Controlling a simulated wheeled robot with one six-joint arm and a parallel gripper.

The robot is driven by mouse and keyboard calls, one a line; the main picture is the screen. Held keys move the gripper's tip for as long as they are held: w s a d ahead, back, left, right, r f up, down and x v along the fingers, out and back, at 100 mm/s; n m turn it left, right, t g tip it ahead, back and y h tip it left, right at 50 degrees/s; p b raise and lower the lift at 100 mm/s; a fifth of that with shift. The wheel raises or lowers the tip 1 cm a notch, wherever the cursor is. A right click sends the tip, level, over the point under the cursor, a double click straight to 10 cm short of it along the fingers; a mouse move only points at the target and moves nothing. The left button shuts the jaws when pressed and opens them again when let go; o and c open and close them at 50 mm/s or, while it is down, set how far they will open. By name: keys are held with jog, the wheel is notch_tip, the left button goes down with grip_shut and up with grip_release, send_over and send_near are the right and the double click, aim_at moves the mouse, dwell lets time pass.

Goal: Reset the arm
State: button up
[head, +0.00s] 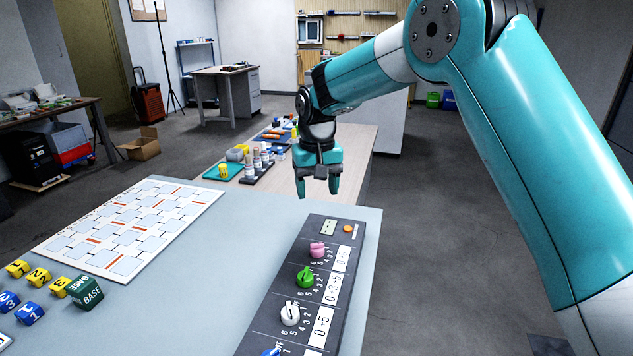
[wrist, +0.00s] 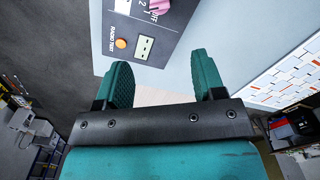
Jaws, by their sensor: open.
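My arm (head: 360,75) reaches in from the right in the head view, teal with dark joints. My gripper (head: 318,192) points down above the far edge of the grey table, beyond the dial panel. In the wrist view my gripper (wrist: 165,75) has its two teal fingers apart with nothing between them. The dark dial panel (head: 272,318) carries pink (head: 317,250), green (head: 306,277) and white (head: 290,313) knobs, and a blue one cut off at the bottom edge. An orange button (head: 348,229) sits at its far end and also shows in the wrist view (wrist: 121,43).
A white board with a grid (head: 128,225) lies on the grey table (head: 205,290), left of the panel. Several yellow and blue number blocks and a green BASE block (head: 87,293) are at left. A wooden table (head: 290,182) behind holds a green tray (head: 222,172) and small parts.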

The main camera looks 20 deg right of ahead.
jog(key=shift+r, duration=0.8)
jog(key=s+a+r+n+y, duration=0.1)
jog(key=s+r+n, duration=0.1)
jog(key=s, duration=0.9)
jog(key=s+a+r+n+y+p, duration=0.1)
jog(key=s+a+r+n, duration=0.1)
jog(key=s, duration=1)
jog(key=s+a+r+n+y, duration=0.1)
jog(key=s+r+n+y, duration=0.1)
jog(key=s, duration=1)
jog(key=shift+a+r+n+p, duration=0.4)
jog(key=shift+r+n, duration=0.1)
jog(key=shift+n, duration=0.5)
